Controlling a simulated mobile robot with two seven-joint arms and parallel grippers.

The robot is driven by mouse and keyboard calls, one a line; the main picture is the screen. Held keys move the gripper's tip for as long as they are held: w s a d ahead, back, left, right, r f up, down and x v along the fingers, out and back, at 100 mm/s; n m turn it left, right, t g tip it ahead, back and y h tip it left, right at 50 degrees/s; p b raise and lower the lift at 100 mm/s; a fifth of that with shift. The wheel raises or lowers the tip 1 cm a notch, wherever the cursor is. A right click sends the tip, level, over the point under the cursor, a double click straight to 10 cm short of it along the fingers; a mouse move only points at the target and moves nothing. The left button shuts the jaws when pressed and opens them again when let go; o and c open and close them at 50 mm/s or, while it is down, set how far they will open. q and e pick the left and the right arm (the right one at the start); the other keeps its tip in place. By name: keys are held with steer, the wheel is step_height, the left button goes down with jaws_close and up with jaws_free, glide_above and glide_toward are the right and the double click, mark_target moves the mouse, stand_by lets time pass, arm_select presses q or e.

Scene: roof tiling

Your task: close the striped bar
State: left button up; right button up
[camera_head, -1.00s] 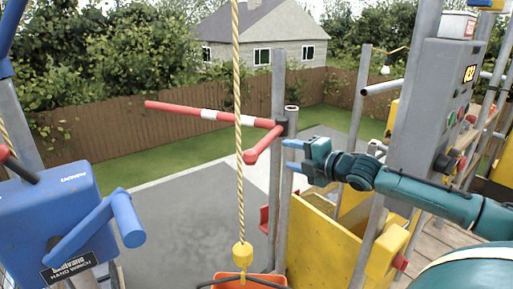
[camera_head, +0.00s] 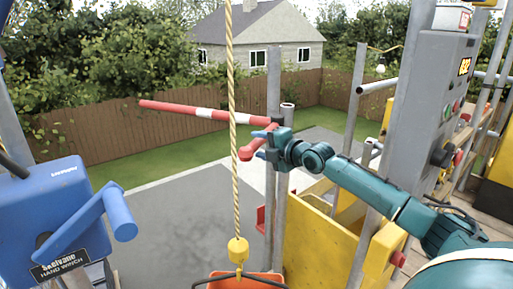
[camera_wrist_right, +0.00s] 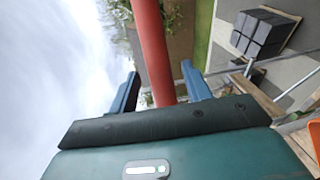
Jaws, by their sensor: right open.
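In the right wrist view a red tube (camera_wrist_right: 155,55) runs between the two blue fingertips (camera_wrist_right: 160,88), with gaps at both sides. I cannot tell whether a finger touches it. My left gripper is not in view.
A rope (camera_head: 232,120) hangs in front of the bar, with a yellow weight (camera_head: 238,250) above an orange bucket (camera_head: 245,281). A blue hand winch (camera_head: 50,215) stands at left. A yellow panel (camera_head: 315,245) and a grey control box (camera_head: 430,100) are at right.

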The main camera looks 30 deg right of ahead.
steer(key=shift+x, duration=1.15)
jaws_close()
